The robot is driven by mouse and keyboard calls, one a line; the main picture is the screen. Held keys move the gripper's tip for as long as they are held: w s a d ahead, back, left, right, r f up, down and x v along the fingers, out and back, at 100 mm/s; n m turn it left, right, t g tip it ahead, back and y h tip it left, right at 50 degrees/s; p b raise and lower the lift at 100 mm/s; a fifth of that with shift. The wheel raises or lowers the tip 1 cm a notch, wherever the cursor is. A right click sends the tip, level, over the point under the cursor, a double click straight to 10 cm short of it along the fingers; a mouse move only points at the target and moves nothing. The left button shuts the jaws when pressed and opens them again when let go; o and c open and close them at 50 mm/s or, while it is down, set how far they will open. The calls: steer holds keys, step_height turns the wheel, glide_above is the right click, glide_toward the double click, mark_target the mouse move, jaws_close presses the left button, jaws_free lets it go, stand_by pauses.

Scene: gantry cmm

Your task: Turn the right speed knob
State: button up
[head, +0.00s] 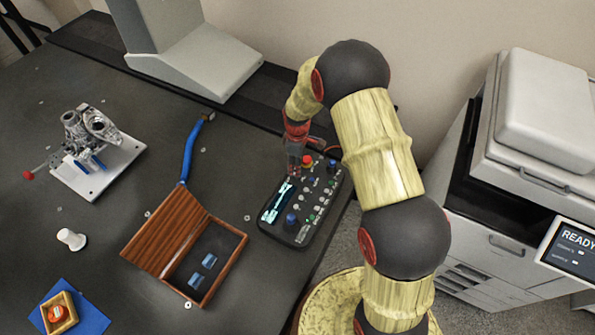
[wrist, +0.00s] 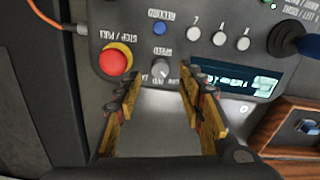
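The black control box (head: 277,232) lies near the table's right edge. In the wrist view, a small grey knob (wrist: 160,68) labelled SPEED sits on the box, next to a red stop button (wrist: 116,62). My gripper (head: 295,170) is over the box's far-left end. In the wrist view, my gripper (wrist: 160,76) is open and empty. The knob appears between its fingertips, with a gap on each side; I cannot tell how far above it they are. Only one SPEED knob shows in the wrist view, and the gripper blocks part of the box in the head view.
A blue record button (wrist: 159,28), several white buttons, a display (wrist: 238,79) and a blue joystick (wrist: 308,46) are around the knob. The red button (head: 307,160) is close to the gripper. An open wooden box (head: 165,231) lies left of the control box. A printer (head: 515,215) stands right.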

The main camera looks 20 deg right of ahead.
step_height(320, 180, down, 4)
steer(key=shift+r, duration=0.2)
steer(key=shift+c, duration=1)
steer(key=c, duration=0.7)
jaws_close()
